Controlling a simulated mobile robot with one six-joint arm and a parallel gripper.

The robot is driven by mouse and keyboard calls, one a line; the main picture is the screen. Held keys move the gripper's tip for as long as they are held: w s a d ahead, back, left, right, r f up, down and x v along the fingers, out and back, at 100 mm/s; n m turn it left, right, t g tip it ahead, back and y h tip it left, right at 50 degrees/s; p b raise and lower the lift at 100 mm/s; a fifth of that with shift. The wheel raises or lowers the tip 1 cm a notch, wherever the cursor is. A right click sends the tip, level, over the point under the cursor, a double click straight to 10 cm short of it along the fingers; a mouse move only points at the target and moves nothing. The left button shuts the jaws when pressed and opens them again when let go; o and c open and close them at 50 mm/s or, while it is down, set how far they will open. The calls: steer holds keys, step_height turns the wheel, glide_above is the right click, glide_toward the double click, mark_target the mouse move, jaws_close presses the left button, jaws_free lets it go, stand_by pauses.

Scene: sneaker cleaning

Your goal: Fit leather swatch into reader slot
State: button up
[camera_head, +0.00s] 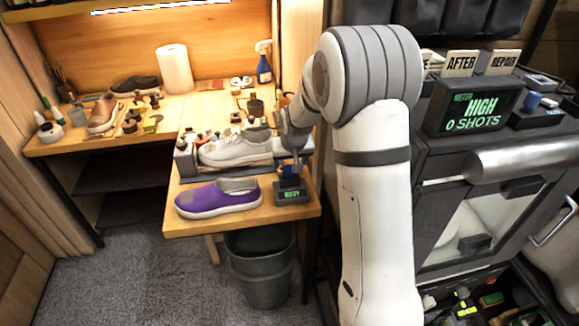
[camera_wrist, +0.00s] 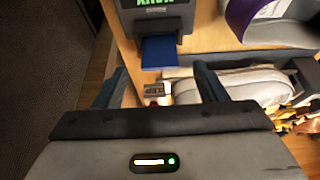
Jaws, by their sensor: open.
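The small dark reader (camera_head: 292,196) with a green lit screen stands at the right front corner of the near table. It also shows at the top of the wrist view (camera_wrist: 157,22). A flat blue swatch (camera_wrist: 160,52) sticks out from the reader's edge in the wrist view, and a bit of blue (camera_head: 290,170) shows at the reader in the head view. How deep it sits in the slot cannot be told. My gripper (camera_wrist: 159,82) is open and empty, its fingers apart and short of the swatch. In the head view my arm partly hides the gripper.
A purple shoe (camera_head: 217,198) lies left of the reader, and a pale grey sneaker (camera_head: 235,150) sits behind it. A grey bin (camera_head: 262,275) stands below the table. A counter at right bears a screen reading "HIGH 0 SHOTS" (camera_head: 474,108). Bare tabletop lies in front of the shoe.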

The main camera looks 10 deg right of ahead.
steer(key=shift+v, duration=1.7)
steer(key=s+r, duration=0.3)
steer(key=s, duration=0.7)
steer(key=s+r+g, duration=0.1)
steer(key=s+r, duration=0.2)
steer(key=s, duration=0.8)
steer(key=s+r, duration=0.3)
steer(key=s, duration=0.7)
steer(key=shift+s+d+r+g, duration=0.15)
steer(key=shift+s+d+g, duration=0.25)
steer(key=shift+c, duration=0.5)
